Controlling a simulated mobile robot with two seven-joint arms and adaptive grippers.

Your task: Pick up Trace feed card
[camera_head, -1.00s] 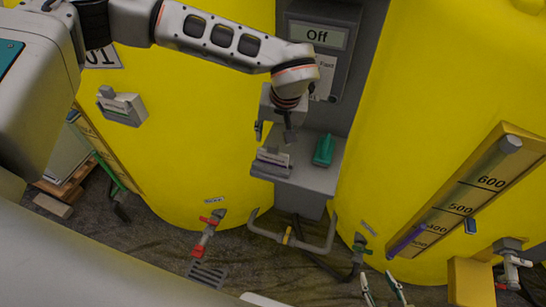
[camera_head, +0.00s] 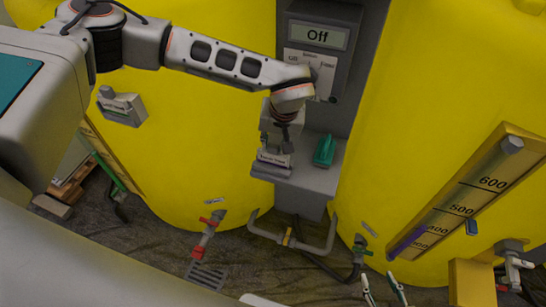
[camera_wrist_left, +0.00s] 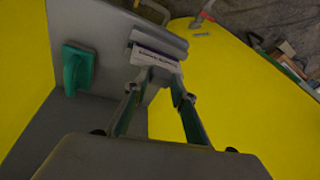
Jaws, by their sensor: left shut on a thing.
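The Trace feed card (camera_head: 273,157) is a small pale card with dark print, at a grey holder (camera_head: 268,170) on the left of the grey shelf. In the left wrist view the card (camera_wrist_left: 155,58) lies at the fingertips, along the holder's rounded edge (camera_wrist_left: 160,40). My left gripper (camera_head: 287,149) reaches down from above and is shut on the card; its fingers also show in the wrist view (camera_wrist_left: 158,76). I cannot tell whether the card is clear of the holder. My right gripper (camera_head: 385,290) is at the bottom edge, fingers apart and empty, away from the shelf.
A green object (camera_head: 324,151) stands on the shelf (camera_head: 318,180) right of the card. A control box (camera_head: 322,42) reading "Off" is above. Yellow tanks (camera_head: 200,150) flank the shelf. Another grey holder (camera_head: 122,108) is on the left tank. Pipes (camera_head: 290,240) run below.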

